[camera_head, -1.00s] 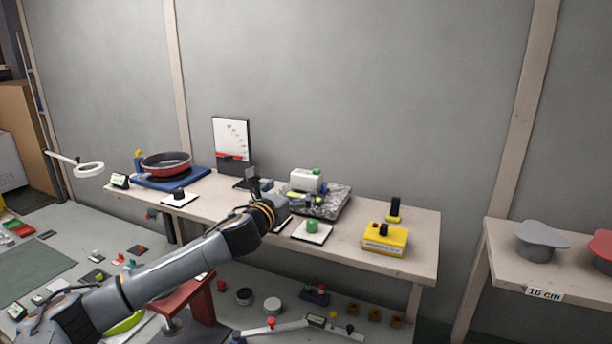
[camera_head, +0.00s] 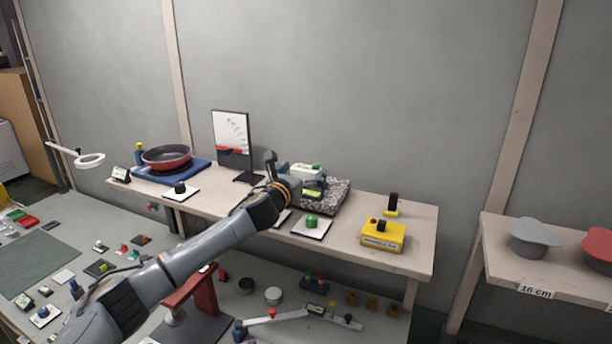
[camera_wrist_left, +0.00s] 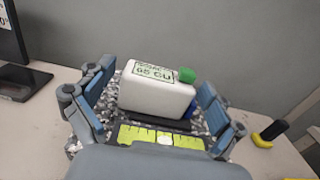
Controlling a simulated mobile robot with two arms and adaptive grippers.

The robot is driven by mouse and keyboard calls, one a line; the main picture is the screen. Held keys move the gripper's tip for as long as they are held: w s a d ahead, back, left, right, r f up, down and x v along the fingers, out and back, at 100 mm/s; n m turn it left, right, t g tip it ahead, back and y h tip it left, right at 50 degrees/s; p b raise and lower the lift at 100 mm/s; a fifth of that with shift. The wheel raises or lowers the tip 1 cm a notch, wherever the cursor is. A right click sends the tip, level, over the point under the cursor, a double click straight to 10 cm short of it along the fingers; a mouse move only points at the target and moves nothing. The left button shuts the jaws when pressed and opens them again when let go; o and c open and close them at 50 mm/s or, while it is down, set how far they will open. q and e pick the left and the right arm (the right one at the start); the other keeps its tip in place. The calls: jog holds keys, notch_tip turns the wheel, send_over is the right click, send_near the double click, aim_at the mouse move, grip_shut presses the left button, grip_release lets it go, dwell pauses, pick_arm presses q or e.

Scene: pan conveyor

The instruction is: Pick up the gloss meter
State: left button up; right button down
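The gloss meter (camera_wrist_left: 154,97) is a white box with a display reading about "95 GU" and a green button. It stands on a speckled granite plate, with a dark base under it. In the head view the gloss meter (camera_head: 306,172) is partly hidden by my left gripper (camera_head: 288,172). In the left wrist view my left gripper (camera_wrist_left: 156,118) is open, with one blue-padded finger on each side of the meter and gaps between. Whether the fingers are level with its body is hard to tell. My right gripper is not in view.
The granite plate (camera_head: 333,194) lies on a workbench (camera_head: 345,230). A yellow box (camera_head: 382,236), a green knob on a white pad (camera_head: 311,222), and a red pan (camera_head: 167,157) stand around it. A black-framed board (camera_head: 232,139) stands behind.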

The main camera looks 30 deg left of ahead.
pick_arm(q)
jog(key=c, duration=1)
jog(key=shift+r, duration=0.1)
jog(key=shift+c, duration=0.2)
